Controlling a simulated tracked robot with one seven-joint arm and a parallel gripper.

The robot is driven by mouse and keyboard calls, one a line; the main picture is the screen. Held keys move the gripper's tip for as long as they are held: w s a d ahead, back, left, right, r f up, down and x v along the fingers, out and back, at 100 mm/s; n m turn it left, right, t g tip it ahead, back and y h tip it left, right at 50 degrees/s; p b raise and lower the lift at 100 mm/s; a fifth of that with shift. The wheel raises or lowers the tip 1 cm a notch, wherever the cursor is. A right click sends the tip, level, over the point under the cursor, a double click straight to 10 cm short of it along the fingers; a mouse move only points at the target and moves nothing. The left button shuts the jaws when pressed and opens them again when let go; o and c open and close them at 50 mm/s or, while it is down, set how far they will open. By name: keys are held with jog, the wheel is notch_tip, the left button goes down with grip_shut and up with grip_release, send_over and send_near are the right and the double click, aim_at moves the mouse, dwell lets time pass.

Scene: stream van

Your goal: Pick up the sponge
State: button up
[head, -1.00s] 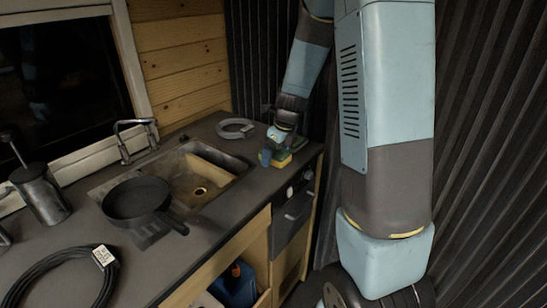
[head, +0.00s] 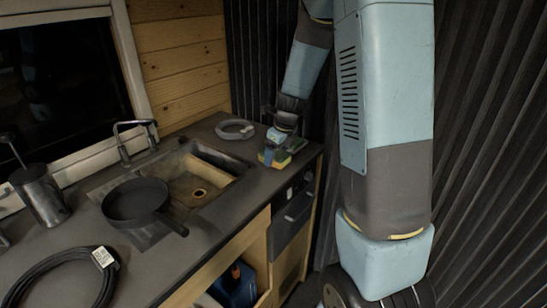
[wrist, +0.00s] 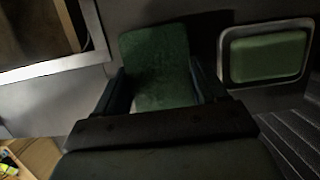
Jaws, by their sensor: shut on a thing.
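The sponge (wrist: 158,55) shows its dark green face between the two fingers of my gripper in the wrist view. My gripper (wrist: 165,88) is shut on it, with a finger against each side. In the head view, my gripper (head: 273,155) points down at the counter's far right end, by the front edge. The yellow and green sponge (head: 282,161) shows there, partly covered by the fingers. I cannot tell whether its underside touches the counter.
A metal-rimmed green block (wrist: 265,55) lies beside my gripper. The sink (head: 192,185) is to the left, with a black pan (head: 137,199) by it. A dark corrugated wall (head: 480,150) stands at right.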

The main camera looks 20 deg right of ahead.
aim_at(277, 154)
jog(key=v, duration=0.4)
jog(key=shift+w+a+r, duration=0.2)
jog(key=shift+a+r, duration=0.05)
jog(key=s+d+r, duration=0.2)
jog(key=s+r, duration=0.2)
jog(key=s, duration=0.2)
jog(key=s+d+r, duration=0.2)
jog(key=s+r, duration=0.3)
jog(key=s, duration=0.1)
jog(key=shift+s+d, duration=0.35)
jog(key=shift+s, duration=0.05)
